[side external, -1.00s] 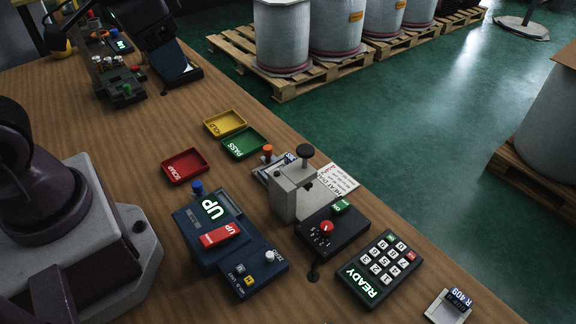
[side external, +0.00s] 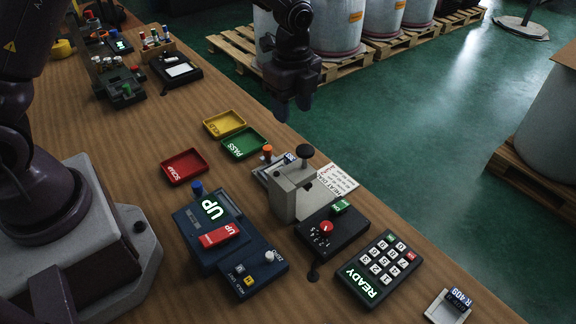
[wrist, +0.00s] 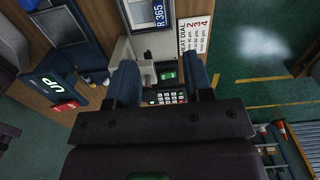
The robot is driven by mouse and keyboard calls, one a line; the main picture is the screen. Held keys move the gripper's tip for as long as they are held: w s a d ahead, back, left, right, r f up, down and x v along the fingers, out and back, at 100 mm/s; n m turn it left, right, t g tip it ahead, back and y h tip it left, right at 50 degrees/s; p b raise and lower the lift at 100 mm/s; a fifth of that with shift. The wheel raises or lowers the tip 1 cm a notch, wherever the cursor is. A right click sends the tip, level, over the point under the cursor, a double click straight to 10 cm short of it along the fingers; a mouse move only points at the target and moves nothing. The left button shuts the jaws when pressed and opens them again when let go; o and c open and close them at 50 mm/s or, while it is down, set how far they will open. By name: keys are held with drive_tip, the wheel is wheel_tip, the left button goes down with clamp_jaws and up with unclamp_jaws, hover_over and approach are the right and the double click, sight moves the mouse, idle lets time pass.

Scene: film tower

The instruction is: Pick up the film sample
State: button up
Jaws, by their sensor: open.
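I cannot clearly pick out a film sample. In the wrist view a small grey tray (wrist: 140,13) with a label "R 365" (wrist: 160,13) lies beyond my fingertips, and its surface is too small to read. My gripper (side external: 294,108) hangs in the air past the trays, near the bench's far edge in the side view. In the wrist view its two blue fingers (wrist: 161,78) are apart with nothing held between them. The grey press (side external: 297,190) with a black knob stands below, and shows between the fingers in the wrist view.
A blue gauge (side external: 225,235) reading "UP", a keypad (side external: 379,270) reading "READY" and a holder marked "R 409" (side external: 449,306) stand on the bench. Red (side external: 184,167), yellow (side external: 224,123) and green (side external: 243,142) trays lie behind. Bare wood lies left of them.

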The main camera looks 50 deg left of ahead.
hover_over(294, 159)
drive_tip(key=f, duration=0.7)
drive_tip(key=shift+s+a+f, duration=0.1)
drive_tip(key=shift+a+f, duration=0.2)
drive_tip(key=shift+f, duration=0.05)
drive_tip(key=shift+d+f, duration=0.15)
drive_tip(key=shift+f, duration=1.15)
drive_tip(key=shift+d+f, duration=0.15)
drive_tip(key=shift+f, duration=1.15)
clamp_jaws()
